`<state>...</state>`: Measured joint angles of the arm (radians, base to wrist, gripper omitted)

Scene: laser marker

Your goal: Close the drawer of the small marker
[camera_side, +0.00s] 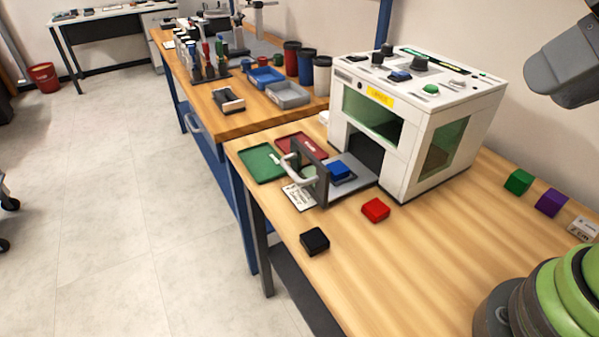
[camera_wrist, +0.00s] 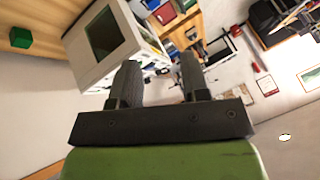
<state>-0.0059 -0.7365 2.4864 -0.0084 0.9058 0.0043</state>
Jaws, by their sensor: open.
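The small marker (camera_side: 418,158) is a white box with green windows, standing on the wooden bench in the side view. Its drawer (camera_side: 350,172) is pulled out at the front left, with a grey front plate and a pale handle (camera_side: 298,171). A blue block (camera_side: 340,171) sits on the drawer. In the wrist view the marker's white housing (camera_wrist: 92,49) shows tilted at the upper left; the drawer cannot be made out there. My gripper (camera_wrist: 158,75) is open and empty, apart from the marker. Its fingers are not in the side view.
A black block (camera_side: 314,241) and a red block (camera_side: 375,210) lie on the bench near the drawer. Green (camera_side: 262,162) and dark red (camera_side: 301,147) trays lie behind it. Green (camera_side: 518,181) and purple (camera_side: 551,202) blocks lie right of the marker. The bench's front middle is clear.

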